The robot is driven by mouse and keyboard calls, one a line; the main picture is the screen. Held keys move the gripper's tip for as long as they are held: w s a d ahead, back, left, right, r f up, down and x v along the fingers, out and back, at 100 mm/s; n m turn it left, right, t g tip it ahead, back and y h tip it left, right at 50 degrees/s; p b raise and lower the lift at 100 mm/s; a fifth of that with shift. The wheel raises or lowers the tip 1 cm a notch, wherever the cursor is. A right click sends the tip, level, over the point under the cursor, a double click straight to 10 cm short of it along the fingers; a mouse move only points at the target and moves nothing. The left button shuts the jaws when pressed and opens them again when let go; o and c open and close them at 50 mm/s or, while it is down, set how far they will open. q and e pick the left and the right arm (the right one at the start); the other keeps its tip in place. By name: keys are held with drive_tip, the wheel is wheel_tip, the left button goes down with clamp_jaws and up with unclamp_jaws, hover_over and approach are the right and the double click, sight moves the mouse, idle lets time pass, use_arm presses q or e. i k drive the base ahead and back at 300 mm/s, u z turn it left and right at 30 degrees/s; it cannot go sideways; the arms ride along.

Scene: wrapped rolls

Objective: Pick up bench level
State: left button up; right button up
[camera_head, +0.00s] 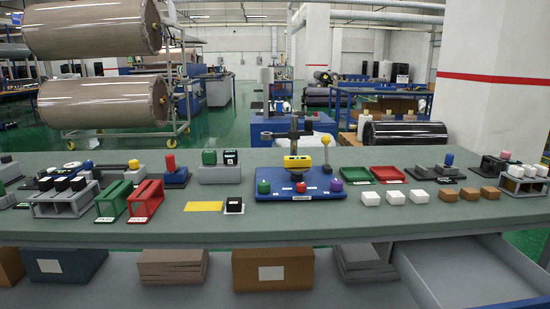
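A small yellow block with dark marks on its face, which looks like the bench level (297,161), sits at the middle of the bench. It is on or just above a blue fixture base (270,189), in front of a dark upright post (294,132). I cannot tell exactly what it rests on. The base carries a green knob (263,187), a red knob (300,187) and a purple knob (337,185). Neither of my grippers is in view.
A yellow-topped lever (326,148) stands right of the level. A yellow plate (203,207) and a black block (234,205) lie front left. Green and red frames (145,200), red and green trays (387,174) and white blocks (395,197) flank the fixture. The bench's front strip (330,225) is clear.

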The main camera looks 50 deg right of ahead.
sight(289, 162)
drive_tip(key=z, duration=0.55)
drive_tip(key=i, duration=0.95)
drive_tip(key=z, duration=0.85)
